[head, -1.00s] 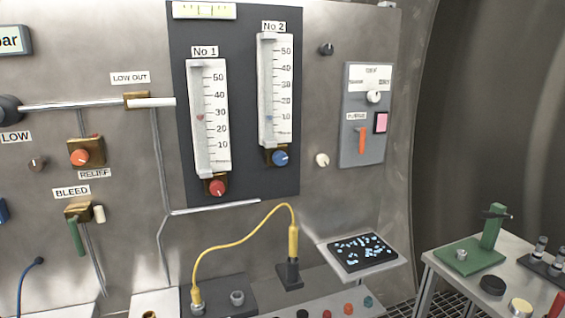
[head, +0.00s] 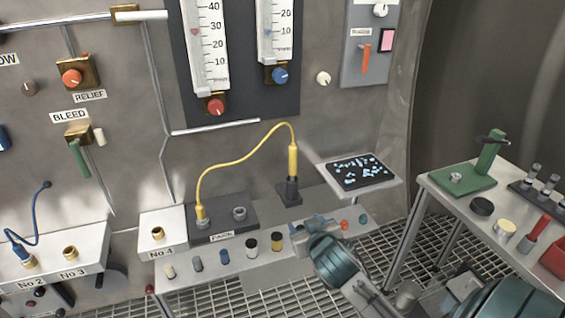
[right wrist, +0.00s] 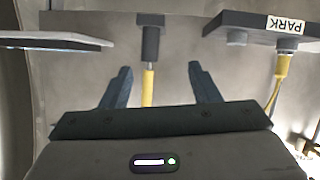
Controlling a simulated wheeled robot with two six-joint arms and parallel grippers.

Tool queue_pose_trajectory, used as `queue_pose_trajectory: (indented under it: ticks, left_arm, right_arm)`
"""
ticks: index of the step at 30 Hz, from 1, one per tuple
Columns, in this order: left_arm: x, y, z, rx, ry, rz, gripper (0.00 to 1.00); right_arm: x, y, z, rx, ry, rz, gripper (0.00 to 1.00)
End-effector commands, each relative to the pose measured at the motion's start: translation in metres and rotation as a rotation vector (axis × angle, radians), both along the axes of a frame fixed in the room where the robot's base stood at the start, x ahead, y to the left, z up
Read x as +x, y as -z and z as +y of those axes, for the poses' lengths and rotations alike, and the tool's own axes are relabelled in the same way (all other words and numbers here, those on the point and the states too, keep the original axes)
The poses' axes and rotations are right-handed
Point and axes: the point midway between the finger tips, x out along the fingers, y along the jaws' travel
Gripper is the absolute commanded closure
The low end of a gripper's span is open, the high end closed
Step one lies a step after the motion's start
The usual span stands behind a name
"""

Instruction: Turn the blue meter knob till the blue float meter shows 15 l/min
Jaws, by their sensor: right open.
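The blue meter knob (head: 278,75) sits on a brass block under the blue float meter No 2 (head: 275,35); its white pointer mark faces up and right. The meter's upper part is cut off in the head view; the faint blue float appears near the 10 mark, though it is small and hard to read. My right gripper (head: 308,236) is low in the head view, over the bench ledge, well below the knob and apart from it. In the right wrist view its two fingers (right wrist: 161,80) are spread and empty. My left gripper is out of view.
A yellow hose with its upright plug (head: 292,160) stands on the ledge behind my right gripper; it shows between the fingers in the wrist view. The red knob (head: 215,105) is left of the blue one.

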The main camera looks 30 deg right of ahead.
Motion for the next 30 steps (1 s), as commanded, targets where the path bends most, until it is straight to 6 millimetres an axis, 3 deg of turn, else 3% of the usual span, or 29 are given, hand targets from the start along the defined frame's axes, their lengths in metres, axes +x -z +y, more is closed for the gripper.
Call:
queue_pose_trajectory:
  ticks: [1,3,6,9,12,15,20,23,26,30]
  left_arm:
    - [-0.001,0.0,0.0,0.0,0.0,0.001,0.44]
    - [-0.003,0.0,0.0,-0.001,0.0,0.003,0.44]
    - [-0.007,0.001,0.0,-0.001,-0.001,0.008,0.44]
    - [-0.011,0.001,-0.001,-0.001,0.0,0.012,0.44]
    - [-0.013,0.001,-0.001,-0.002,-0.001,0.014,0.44]
    - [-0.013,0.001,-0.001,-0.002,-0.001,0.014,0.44]
    - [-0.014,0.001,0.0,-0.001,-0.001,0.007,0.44]
    - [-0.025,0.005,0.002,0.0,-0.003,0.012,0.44]
    - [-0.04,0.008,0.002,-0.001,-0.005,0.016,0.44]
    - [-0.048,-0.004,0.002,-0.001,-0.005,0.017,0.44]
  right_arm:
    - [0.024,-0.036,-0.01,-0.022,0.002,-0.119,0.44]
    - [0.052,-0.085,-0.021,-0.044,-0.006,-0.286,0.44]
    - [0.081,-0.154,-0.033,-0.072,-0.036,-0.501,0.44]
    - [0.096,-0.207,-0.039,-0.093,-0.076,-0.658,0.44]
    - [0.103,-0.241,-0.041,-0.106,-0.109,-0.754,0.44]
    - [0.106,-0.257,-0.042,-0.112,-0.128,-0.797,0.44]
    - [0.112,-0.264,-0.043,-0.11,-0.131,-0.807,0.44]
    - [0.121,-0.269,-0.045,-0.112,-0.131,-0.807,0.44]
    - [0.131,-0.273,-0.047,-0.11,-0.13,-0.806,0.44]
    - [0.159,-0.287,-0.053,-0.108,-0.129,-0.806,0.44]
